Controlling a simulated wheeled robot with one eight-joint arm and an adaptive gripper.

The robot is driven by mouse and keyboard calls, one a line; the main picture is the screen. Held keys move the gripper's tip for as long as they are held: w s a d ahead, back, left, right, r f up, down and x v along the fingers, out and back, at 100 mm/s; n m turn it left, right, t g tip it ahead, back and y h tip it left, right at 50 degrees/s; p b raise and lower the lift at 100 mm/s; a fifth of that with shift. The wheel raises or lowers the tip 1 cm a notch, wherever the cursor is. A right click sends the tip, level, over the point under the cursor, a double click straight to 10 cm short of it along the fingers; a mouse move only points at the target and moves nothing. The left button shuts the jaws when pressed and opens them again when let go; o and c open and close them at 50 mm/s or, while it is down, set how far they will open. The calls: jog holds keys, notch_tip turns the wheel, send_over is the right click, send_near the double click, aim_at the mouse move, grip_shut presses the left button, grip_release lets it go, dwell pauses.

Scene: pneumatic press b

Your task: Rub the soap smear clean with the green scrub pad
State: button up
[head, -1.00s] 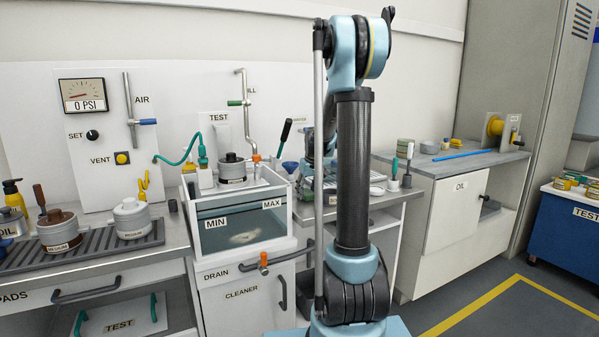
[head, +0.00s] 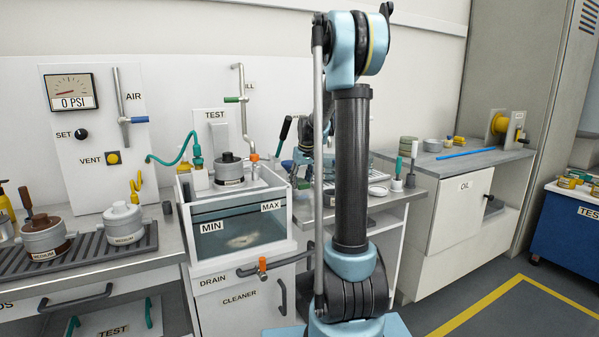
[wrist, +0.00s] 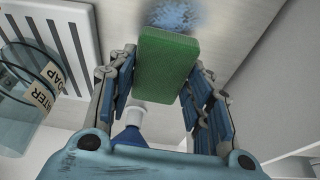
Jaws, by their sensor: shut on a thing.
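In the wrist view, the green scrub pad (wrist: 166,66) is held between the two fingers of my gripper (wrist: 162,72), which is shut on it. A fuzzy blue soap smear (wrist: 175,14) lies on the pale surface just beyond the pad's far edge, at the top of the picture. The pad may cover part of the smear. I cannot tell whether the pad touches the surface. In the head view, my own arm hides the pad and the smear.
In the wrist view, a clear jar labelled SOAP (wrist: 28,90) stands left of the fingers, by a slotted white panel (wrist: 62,30). A blue-and-white item (wrist: 132,132) shows below the pad. In the head view, the water tank (head: 238,228) stands left of my arm.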

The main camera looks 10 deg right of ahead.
jog(key=shift+r, duration=2.4)
